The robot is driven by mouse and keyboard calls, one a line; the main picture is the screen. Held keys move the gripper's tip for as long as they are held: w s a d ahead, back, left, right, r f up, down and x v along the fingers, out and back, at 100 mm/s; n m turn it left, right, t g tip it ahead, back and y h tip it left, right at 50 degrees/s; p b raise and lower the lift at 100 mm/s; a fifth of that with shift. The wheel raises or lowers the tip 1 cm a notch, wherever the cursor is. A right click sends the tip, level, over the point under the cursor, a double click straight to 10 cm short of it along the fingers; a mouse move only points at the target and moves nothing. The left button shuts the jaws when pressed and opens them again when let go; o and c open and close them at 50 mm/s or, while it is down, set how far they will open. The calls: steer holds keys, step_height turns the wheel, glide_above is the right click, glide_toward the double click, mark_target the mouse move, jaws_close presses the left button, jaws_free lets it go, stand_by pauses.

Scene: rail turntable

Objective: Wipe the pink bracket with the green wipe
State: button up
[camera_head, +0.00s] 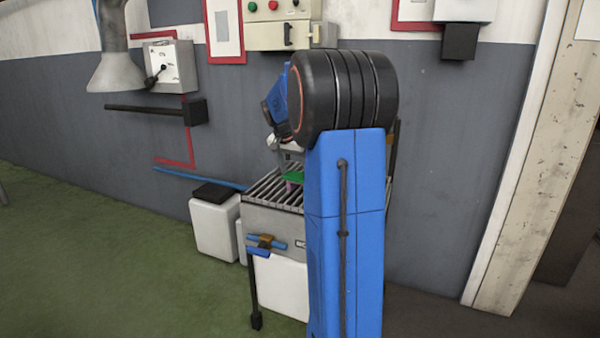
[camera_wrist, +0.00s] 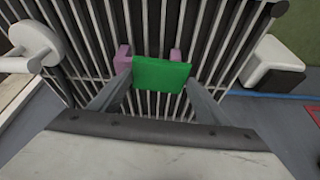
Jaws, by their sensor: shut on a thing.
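The green wipe (camera_wrist: 161,76) is held between the two fingertips of my gripper (camera_wrist: 160,82) in the wrist view. My gripper is shut on it. The pink bracket (camera_wrist: 123,58) lies on the slatted surface just beyond the wipe; one pink part shows at the wipe's left and another at its right, and its middle is hidden behind the wipe. I cannot tell whether the wipe touches the bracket. In the head view the green wipe (camera_head: 294,176) is small above the slats, with a bit of the pink bracket (camera_head: 291,186) below it. My arm hides much there.
The slatted turntable (camera_head: 275,192) stands against the grey wall. White bins (camera_head: 214,226) stand at its left. A pale round-headed part (camera_wrist: 38,42) rises at the left in the wrist view. The green floor at left is clear.

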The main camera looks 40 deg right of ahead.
steer(key=shift+s+d, duration=0.25)
steer(key=shift+s, duration=0.45)
steer(key=shift+s+d, duration=0.3)
steer(key=shift+s, duration=0.45)
steer(key=shift+s+d, duration=0.25)
steer(key=shift+s, duration=0.45)
steer(key=shift+w+a+f, duration=0.1)
steer(key=shift+w+a, duration=0.2)
steer(key=shift+w, duration=0.45)
steer(key=shift+w+a+r, duration=0.1)
steer(key=shift+w+a, duration=0.2)
steer(key=shift+w, duration=0.5)
steer(key=shift+w+a+f, duration=0.1)
steer(key=shift+w+a, duration=0.2)
steer(key=shift+w, duration=0.45)
steer(key=shift+s+d, duration=0.3)
steer(key=shift+s, duration=0.5)
steer(key=shift+s+d, duration=0.35)
steer(key=shift+s, duration=0.4)
steer(key=shift+s+d, duration=0.3)
steer(key=shift+s, duration=0.5)
steer(key=shift+r, duration=0.2)
step_height(320, 180, up, 8)
